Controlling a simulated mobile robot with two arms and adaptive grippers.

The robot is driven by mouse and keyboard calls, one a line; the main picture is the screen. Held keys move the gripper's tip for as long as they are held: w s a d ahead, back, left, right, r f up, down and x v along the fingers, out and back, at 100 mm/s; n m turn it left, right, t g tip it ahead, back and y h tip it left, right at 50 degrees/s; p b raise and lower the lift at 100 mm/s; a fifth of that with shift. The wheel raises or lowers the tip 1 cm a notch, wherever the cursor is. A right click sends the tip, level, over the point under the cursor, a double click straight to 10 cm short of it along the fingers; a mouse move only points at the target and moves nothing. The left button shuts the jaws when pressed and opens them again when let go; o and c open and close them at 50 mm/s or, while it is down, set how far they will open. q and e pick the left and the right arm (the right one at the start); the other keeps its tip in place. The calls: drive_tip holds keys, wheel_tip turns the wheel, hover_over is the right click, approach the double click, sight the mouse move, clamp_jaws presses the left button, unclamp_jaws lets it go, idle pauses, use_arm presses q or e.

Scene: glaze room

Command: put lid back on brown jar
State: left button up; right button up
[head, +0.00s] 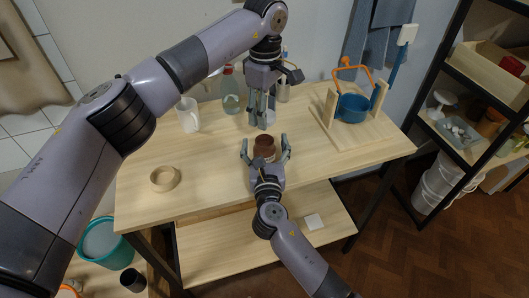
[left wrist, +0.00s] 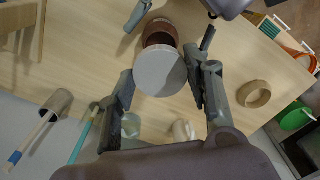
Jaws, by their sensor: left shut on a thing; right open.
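The brown jar (head: 264,148) stands on the wooden table (head: 215,160); it also shows in the left wrist view (left wrist: 160,27), its dark opening partly visible. My left gripper (head: 262,122) points down above and slightly behind the jar. In the left wrist view its fingers are shut on a pale grey round lid (left wrist: 160,73), which overlaps the near part of the jar's mouth. The lid is mostly hidden by the fingers in the head view. My right gripper (head: 265,146) is open, with one finger on each side of the jar; contact cannot be told.
A wooden ring-like bowl (head: 164,179) lies at the left. A wooden stand (head: 345,132) with a blue pot (head: 352,108) is at the right. The table's front left is mostly clear.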

clamp_jaws()
idle(1.1)
